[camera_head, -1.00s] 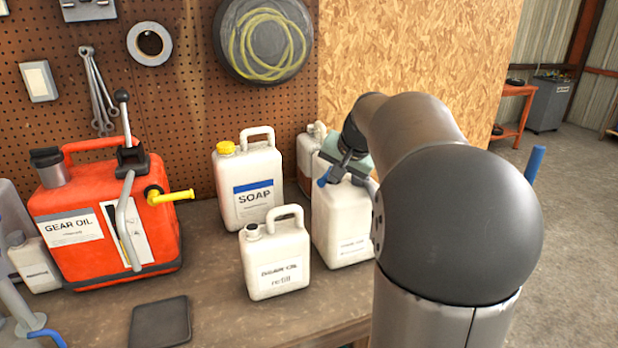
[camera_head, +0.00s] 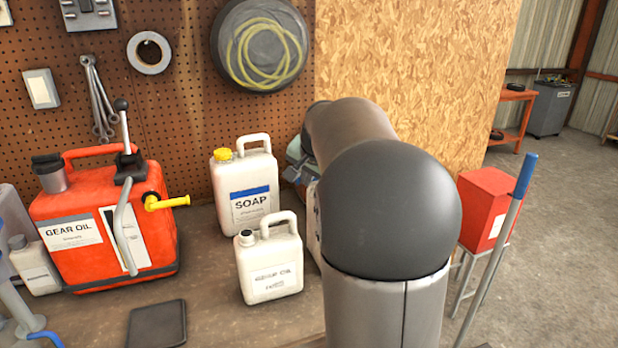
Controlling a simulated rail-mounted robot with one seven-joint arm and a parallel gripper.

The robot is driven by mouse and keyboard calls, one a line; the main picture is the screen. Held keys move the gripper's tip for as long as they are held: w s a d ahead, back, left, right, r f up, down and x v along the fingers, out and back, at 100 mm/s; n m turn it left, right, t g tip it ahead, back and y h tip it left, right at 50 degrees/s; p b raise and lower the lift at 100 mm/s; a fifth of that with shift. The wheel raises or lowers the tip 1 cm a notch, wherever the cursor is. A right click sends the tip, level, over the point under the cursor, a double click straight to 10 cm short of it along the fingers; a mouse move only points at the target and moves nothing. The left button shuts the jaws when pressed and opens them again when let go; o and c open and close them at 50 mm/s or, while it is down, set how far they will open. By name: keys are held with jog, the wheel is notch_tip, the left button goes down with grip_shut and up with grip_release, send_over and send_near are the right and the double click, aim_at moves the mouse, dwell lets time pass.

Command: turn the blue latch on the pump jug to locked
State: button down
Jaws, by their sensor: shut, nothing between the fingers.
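The pump jug is the white jug mostly behind my arm. Only a narrow strip of its left side (camera_head: 312,225) shows, right of the soap jug. Its blue latch is hidden from this view. My gripper (camera_head: 297,172) shows only in part as small grey pieces, beside a teal part, at the upper left of that strip. It is shut and empty. I cannot tell whether it touches the jug or the latch.
The soap jug (camera_head: 247,190) and gear oil refill jug (camera_head: 270,265) stand close left of my arm. A red gear oil can (camera_head: 105,225) stands farther left. A dark flat pad (camera_head: 157,324) lies in front. A red box (camera_head: 485,208) and blue-tipped pole (camera_head: 500,245) are right.

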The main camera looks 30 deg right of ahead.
jog(key=shift+w, duration=0.15)
dwell(0.5)
jog(key=s+a+r+p, duration=0.3)
jog(key=a+r+p, duration=0.1)
jog(key=r, duration=0.4)
jog(key=shift+s+a+r+p, duration=0.2)
jog(key=shift+s+p, duration=0.1)
jog(key=s+a+f+n+g+y, duration=0.1)
jog(key=s+a+f+n+g, duration=0.2)
jog(key=s+a+f+n, duration=0.3)
jog(key=s+a+f+n+g, duration=0.3)
jog(key=s+a+f+n, duration=0.3)
jog(key=s+a+f, duration=0.7)
jog(key=s+a, duration=0.2)
jog(key=s, duration=0.4)
jog(key=shift+s+f+y, duration=0.3)
jog(key=shift+f+y, duration=0.05)
jog(key=shift+y, duration=0.05)
